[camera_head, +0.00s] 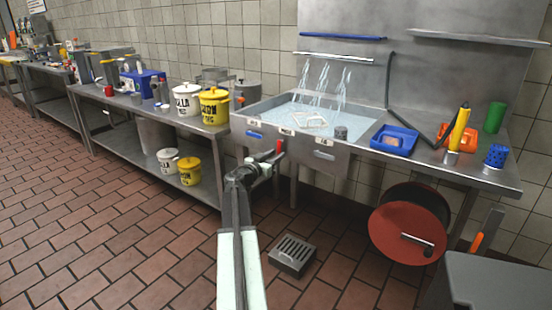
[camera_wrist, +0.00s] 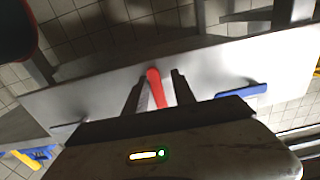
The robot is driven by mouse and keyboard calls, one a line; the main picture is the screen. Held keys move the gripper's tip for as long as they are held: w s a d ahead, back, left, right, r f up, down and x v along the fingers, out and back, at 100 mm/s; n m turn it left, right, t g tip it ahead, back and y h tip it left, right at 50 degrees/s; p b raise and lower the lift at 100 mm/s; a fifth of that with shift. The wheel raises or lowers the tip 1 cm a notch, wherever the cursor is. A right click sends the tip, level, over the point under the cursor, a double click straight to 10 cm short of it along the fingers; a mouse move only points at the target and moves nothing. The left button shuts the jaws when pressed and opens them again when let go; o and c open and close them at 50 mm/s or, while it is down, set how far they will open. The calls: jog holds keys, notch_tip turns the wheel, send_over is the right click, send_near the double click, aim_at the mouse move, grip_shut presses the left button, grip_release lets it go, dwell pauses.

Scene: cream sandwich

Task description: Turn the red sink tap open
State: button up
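The red sink tap (camera_head: 279,146) is a small red lever on the front panel of the metal sink (camera_head: 324,158). In the wrist view the red lever (camera_wrist: 156,88) stands between the two fingers of my gripper (camera_wrist: 155,95), slightly tilted. The fingers are apart, with gaps beside the lever, and do not clasp it. In the head view my gripper (camera_head: 272,160) is just in front of the sink panel at the tap. A blue lever (camera_head: 255,134) sits to the left on the same panel; the wrist view shows a blue lever (camera_wrist: 241,90) to the right.
Streams of water (camera_head: 322,85) fall into the filled basin. A blue tray (camera_head: 394,140) and a yellow bottle (camera_head: 459,130) stand on the right counter. A red hose reel (camera_head: 410,224) hangs below. A floor grate (camera_head: 292,254) lies under the sink; open tiled floor is at left.

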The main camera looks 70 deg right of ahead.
jog(key=shift+s, duration=0.15)
jog(key=v, duration=0.7)
jog(key=shift+a, duration=0.35)
